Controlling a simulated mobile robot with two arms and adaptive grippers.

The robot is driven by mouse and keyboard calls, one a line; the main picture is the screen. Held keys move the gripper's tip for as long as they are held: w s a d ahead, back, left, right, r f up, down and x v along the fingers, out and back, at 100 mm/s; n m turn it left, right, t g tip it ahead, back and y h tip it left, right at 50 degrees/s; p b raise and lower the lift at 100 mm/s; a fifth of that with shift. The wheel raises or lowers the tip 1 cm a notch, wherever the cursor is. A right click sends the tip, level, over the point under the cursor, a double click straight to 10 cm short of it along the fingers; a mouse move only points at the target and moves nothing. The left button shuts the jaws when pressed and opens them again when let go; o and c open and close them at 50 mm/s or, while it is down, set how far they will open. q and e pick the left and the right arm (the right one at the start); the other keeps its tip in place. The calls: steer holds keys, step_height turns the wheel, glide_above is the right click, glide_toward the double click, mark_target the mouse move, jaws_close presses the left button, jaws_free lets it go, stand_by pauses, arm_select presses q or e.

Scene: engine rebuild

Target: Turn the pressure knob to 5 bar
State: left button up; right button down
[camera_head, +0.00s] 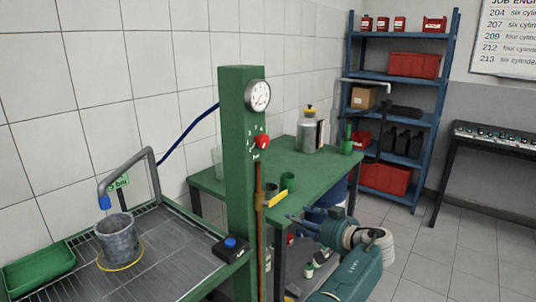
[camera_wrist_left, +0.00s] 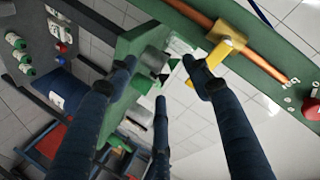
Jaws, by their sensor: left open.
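The red pressure knob (camera_head: 263,142) sits on the face of the green column (camera_head: 240,170), with small white marks around it. The white round gauge (camera_head: 258,96) is above it; its needle is too small to read. The knob also shows at the right edge of the left wrist view (camera_wrist_left: 312,108), partly cut off. My left gripper (camera_head: 299,214) is open and empty. It is lower than the knob and to its right, clear of it, near the yellow lever (camera_head: 272,200). In the left wrist view its dark blue fingers (camera_wrist_left: 160,82) are spread apart. My right gripper is not in view.
A copper pipe (camera_head: 260,232) with the yellow lever runs down the column. A green bench (camera_head: 215,184) stands behind. A wash tray with a grey cylinder (camera_head: 116,237) is at left. A blue shelf (camera_head: 430,75) stands behind at right. The floor at right is clear.

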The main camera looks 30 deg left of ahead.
arm_select(q)
step_height(320, 180, up, 16)
steer(key=s+n+g+y+b, duration=0.1)
steer(key=s+n+g+y, duration=0.15)
steer(key=n, duration=0.25)
steer(key=n+g+y, duration=0.2)
steer(key=n, duration=0.2)
glide_toward(265, 143)
steer(key=a, duration=0.2)
steer(key=a+p, duration=0.1)
steer(key=a, duration=0.2)
steer(key=a+p, duration=0.1)
steer(key=a, duration=0.2)
steer(key=shift+w+r, duration=0.25)
steer(key=shift+r, duration=0.1)
steer(key=shift+w+a+f+p, duration=0.1)
steer(key=shift+a+p, duration=0.2)
steer(key=shift+a, duration=0.4)
steer(key=c, duration=1.1)
steer(key=shift+f, duration=0.1)
steer(key=shift+c, duration=0.2)
